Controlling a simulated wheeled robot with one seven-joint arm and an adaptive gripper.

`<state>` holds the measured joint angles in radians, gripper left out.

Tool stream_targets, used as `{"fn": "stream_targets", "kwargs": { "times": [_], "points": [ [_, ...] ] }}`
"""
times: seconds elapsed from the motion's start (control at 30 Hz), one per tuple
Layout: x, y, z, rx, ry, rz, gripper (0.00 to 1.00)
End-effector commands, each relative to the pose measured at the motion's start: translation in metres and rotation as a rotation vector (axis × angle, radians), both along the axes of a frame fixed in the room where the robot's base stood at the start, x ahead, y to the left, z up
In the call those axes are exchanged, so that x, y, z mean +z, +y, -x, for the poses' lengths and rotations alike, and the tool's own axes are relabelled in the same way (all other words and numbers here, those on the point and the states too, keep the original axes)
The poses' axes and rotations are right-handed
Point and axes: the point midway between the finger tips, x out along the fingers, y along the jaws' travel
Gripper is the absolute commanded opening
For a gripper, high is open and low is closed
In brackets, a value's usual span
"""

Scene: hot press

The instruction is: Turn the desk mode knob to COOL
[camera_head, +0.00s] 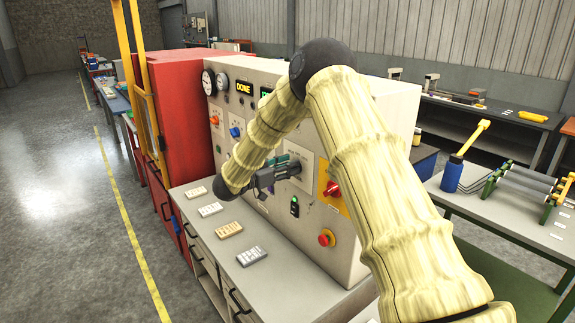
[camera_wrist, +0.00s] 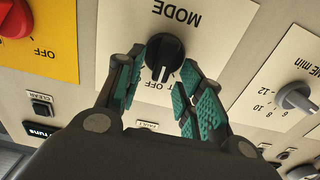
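The desk mode knob (camera_wrist: 165,58) is black with a white pointer line. It sits on a cream plate (camera_wrist: 215,25) marked MODE, upside down in the wrist view. Some plate lettering is hidden by my fingers. My gripper (camera_wrist: 160,88) is open, with its green-padded fingers on either side of the knob's lower part in the picture. I cannot tell whether the pads touch it. In the head view my gripper (camera_head: 284,170) is at the front of the control cabinet (camera_head: 345,250), and the mode knob is hidden behind it.
A red knob on a yellow plate (camera_wrist: 60,55) is to the left in the wrist view, and a grey time knob (camera_wrist: 296,97) to the right. A red push button (camera_head: 326,238) sits lower on the cabinet.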

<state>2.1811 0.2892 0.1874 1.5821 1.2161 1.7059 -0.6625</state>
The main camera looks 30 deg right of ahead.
Motion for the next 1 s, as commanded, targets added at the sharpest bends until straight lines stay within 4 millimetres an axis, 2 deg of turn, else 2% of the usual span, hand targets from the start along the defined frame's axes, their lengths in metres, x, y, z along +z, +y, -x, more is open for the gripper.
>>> {"fn": "stream_targets", "kwargs": {
  "times": [0.2, 0.4, 0.77, 1.0],
  "points": [
    [-0.0003, 0.0, -0.0001, 0.0, 0.0, 0.0, 0.36],
    [-0.0002, 0.0002, -0.0001, 0.0, 0.0, 0.0, 0.0],
    [-0.0028, 0.0005, 0.0004, 0.001, -0.03, -0.002, 0.0],
    [-0.0064, 0.0004, 0.0021, 0.001, -0.153, -0.012, 0.0]
  ]
}}
